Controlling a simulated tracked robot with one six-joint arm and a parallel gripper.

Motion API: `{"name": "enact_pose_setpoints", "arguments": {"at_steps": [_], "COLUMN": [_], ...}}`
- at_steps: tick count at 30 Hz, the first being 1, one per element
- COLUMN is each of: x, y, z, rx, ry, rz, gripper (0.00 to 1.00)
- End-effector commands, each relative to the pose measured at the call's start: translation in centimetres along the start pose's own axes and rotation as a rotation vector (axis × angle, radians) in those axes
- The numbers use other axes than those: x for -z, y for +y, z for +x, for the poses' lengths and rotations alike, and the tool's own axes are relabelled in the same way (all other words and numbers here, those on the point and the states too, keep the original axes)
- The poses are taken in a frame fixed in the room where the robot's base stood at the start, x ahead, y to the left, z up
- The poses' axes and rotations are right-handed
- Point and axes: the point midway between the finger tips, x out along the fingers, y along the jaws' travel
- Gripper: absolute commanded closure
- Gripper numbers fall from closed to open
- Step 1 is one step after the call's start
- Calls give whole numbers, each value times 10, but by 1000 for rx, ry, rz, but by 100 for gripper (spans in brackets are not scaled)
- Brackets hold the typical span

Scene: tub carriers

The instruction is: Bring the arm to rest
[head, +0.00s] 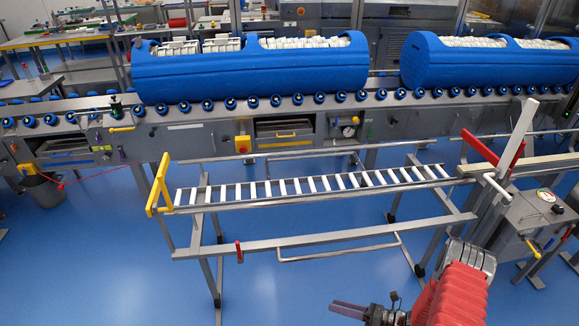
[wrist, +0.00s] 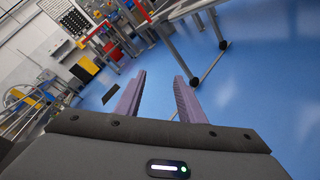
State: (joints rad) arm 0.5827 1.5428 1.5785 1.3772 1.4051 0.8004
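My arm, in a red ribbed cover, comes up at the bottom right of the head view. My gripper (head: 340,308) points left there, low over the blue floor. In the wrist view my gripper (wrist: 160,78) has its two purple-grey fingers apart with nothing between them, only blue floor beyond. The wrist view is strongly tilted.
A short roller track (head: 315,184) with a yellow end stop (head: 160,187) stands ahead. Behind it a conveyor (head: 220,122) carries two blue tub carriers (head: 250,74) (head: 485,70) with white contents. A grey cabinet (head: 530,215) stands right. Floor at left front is clear.

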Motion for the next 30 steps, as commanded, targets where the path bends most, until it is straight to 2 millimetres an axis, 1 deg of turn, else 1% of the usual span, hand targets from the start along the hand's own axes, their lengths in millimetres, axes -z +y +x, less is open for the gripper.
{"name": "enact_pose_setpoints", "arguments": {"at_steps": [1,3,12,30], "x": [-7,-11,-34,-80], "y": [10,22,71,161], "z": [-1,-3,-15,-53], "rx": [-15,-36,-135,-343], "ry": [41,96,309,669], "rz": [-51,-118,-399,-921], "gripper": [64,64,64,64]}}
